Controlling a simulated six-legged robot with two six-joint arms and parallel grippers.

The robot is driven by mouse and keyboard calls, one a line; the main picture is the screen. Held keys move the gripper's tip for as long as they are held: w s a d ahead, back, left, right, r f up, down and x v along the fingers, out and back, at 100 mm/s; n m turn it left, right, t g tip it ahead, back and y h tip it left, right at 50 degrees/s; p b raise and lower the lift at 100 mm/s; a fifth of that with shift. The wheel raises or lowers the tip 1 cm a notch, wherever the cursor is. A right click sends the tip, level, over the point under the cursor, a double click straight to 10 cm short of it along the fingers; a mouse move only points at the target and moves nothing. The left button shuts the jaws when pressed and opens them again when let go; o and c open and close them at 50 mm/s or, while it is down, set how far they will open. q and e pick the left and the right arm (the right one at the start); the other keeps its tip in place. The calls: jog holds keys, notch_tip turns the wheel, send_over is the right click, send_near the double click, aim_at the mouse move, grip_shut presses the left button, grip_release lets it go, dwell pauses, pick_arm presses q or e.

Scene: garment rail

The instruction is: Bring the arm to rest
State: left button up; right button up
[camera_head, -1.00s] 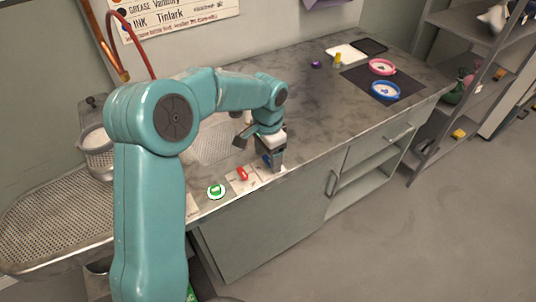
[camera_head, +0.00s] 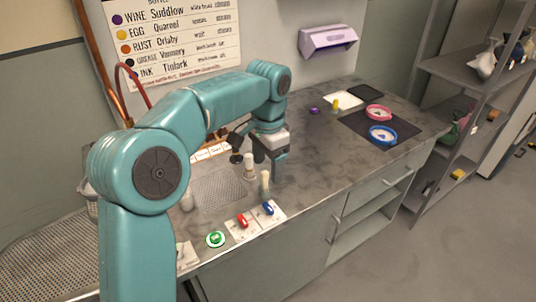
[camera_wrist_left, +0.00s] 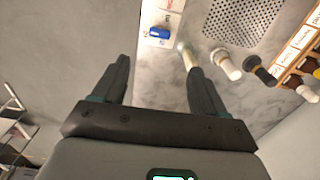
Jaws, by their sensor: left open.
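My left arm is teal and arches over the worktop in the head view. Its gripper (camera_head: 268,165) points down, raised over the counter behind the blue switch. In the left wrist view the two dark fingers (camera_wrist_left: 158,70) stand wide apart with nothing between their tips. A blue switch (camera_head: 268,208) sits on a pale plate; it also shows ahead of the fingers in the left wrist view (camera_wrist_left: 159,32). A red switch (camera_head: 242,220) is beside it, with a green button (camera_head: 215,239) further left. My right gripper is not in view.
A pale slim bottle (camera_head: 265,181) stands close to the gripper, near a white bottle (camera_head: 249,168) and a perforated plate (camera_head: 220,190). The mid-right worktop (camera_head: 325,155) is clear. A shelf (camera_head: 470,75) stands far right.

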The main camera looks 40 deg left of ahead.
pick_arm(q)
jog(key=shift+r, duration=0.95)
